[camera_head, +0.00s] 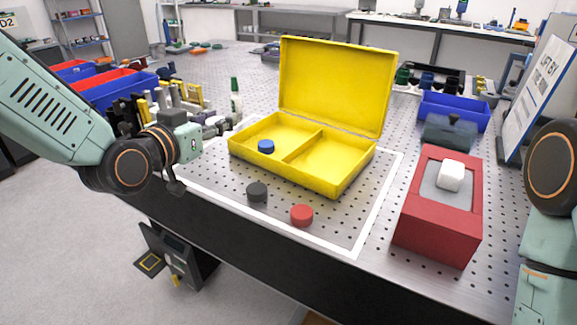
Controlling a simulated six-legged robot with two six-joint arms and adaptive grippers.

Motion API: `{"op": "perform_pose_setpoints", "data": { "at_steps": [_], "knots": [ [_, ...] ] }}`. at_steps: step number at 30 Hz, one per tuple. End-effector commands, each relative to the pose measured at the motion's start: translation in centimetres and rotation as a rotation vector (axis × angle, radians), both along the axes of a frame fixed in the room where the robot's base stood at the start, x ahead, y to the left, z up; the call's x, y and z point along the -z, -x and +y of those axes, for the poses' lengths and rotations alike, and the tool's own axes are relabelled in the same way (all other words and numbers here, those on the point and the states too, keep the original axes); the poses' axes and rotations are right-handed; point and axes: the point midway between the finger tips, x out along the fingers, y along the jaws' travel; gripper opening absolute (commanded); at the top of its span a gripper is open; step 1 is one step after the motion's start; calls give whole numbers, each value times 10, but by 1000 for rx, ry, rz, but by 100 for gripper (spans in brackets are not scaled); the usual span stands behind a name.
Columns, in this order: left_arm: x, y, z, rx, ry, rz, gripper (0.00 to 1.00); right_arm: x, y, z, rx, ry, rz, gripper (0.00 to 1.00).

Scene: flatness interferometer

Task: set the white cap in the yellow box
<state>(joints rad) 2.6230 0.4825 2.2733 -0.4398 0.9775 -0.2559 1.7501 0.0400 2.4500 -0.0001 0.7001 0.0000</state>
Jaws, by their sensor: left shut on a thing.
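The yellow box (333,179) stands open on the perforated table, its lid raised at the back. A divider splits it into two compartments. A blue cap (266,146) lies in the left compartment; the right one is empty. A dark grey cap (257,191) and a red cap (302,215) lie on the table in front of the box. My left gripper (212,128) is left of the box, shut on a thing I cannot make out. I cannot pick out a white cap with certainty. My right gripper is out of view.
A red block-shaped fixture (437,222) with a white rounded piece (451,176) on top stands at the right. A blue bin (454,110) is behind it. Tools and a green-topped bottle (236,97) stand beyond my left gripper. White lines mark the table around the box.

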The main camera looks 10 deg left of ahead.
Motion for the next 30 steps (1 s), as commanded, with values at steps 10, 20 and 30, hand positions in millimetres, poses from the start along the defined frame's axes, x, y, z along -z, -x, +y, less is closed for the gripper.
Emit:
{"op": "perform_pose_setpoints", "data": {
  "at_steps": [10,20,30],
  "knots": [
    [26,-16,32,-142,0,5,24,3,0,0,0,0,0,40],
    [80,-16,31,-138,-1,4,24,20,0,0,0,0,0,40],
    [113,-16,31,-138,-2,4,24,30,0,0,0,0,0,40]
  ]
}}
